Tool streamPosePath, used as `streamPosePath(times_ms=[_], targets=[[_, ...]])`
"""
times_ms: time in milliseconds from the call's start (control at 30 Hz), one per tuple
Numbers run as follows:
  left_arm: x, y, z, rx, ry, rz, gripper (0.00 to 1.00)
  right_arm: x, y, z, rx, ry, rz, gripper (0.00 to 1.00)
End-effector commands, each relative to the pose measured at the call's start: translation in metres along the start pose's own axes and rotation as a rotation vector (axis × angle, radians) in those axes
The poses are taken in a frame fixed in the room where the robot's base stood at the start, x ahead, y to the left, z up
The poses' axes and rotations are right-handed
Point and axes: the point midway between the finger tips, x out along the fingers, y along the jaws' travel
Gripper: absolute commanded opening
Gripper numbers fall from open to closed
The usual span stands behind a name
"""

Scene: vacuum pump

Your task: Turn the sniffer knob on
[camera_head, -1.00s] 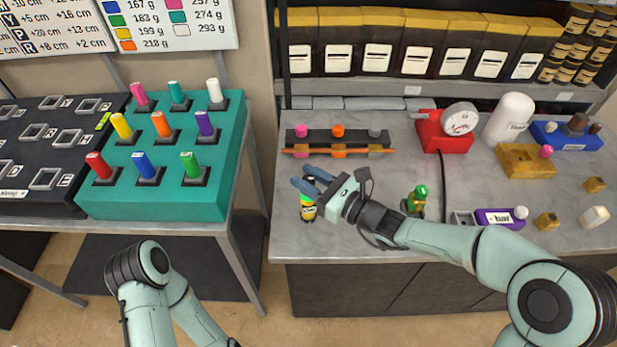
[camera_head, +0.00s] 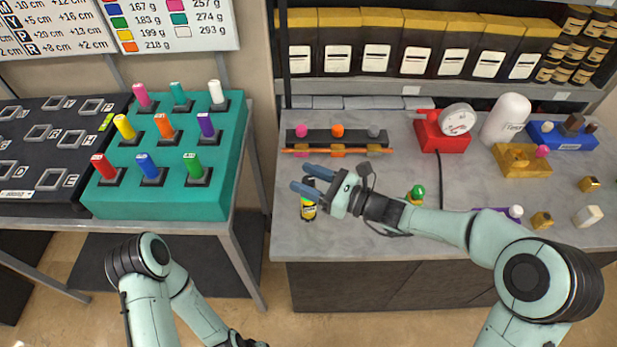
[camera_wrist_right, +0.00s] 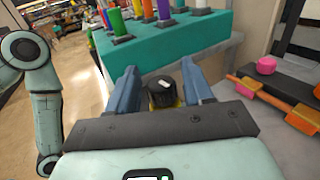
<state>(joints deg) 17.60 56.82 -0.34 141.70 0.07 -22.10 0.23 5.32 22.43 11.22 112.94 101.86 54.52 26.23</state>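My right gripper (camera_head: 299,177) is over the left front of the grey bench, its two blue fingers apart and pointing left. A small yellow and black device (camera_head: 308,208) stands on the bench just below the fingers; its top is partly hidden by them in the head view. In the right wrist view a round black knob (camera_wrist_right: 162,92) with a white mark on top sits between the open fingers (camera_wrist_right: 160,80). Some yellow shows under it. I cannot tell whether a finger touches it. Only my left arm shows at the lower left; its gripper is out of view.
A red gauge unit (camera_head: 432,134) and a small green-topped item (camera_head: 417,195) are to the right. The teal block (camera_head: 150,204) with coloured pegs stands left, across a gap.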

Motion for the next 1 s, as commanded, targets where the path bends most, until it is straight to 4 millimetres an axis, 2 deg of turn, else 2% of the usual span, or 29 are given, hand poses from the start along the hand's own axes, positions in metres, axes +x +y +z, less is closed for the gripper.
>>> streamPosePath(times_ms=[267,433,800,1000], targets=[[0.0,0.0,0.0,0.0,0.0,0.0,0.43,0.0,0.0,0.0,0.0,0.0,-0.001,0.53],[0.002,-0.001,0.0,0.0,-0.001,0.0,0.43,-0.013,-0.001,-0.001,-0.001,0.002,-0.003,0.53],[0.008,-0.003,0.001,-0.001,-0.003,-0.001,0.43,-0.093,-0.001,-0.001,-0.001,0.002,-0.005,0.53],[0.009,-0.004,0.002,-0.001,-0.004,-0.001,0.43,-0.123,-0.001,0.0,-0.001,0.001,-0.003,0.53]])
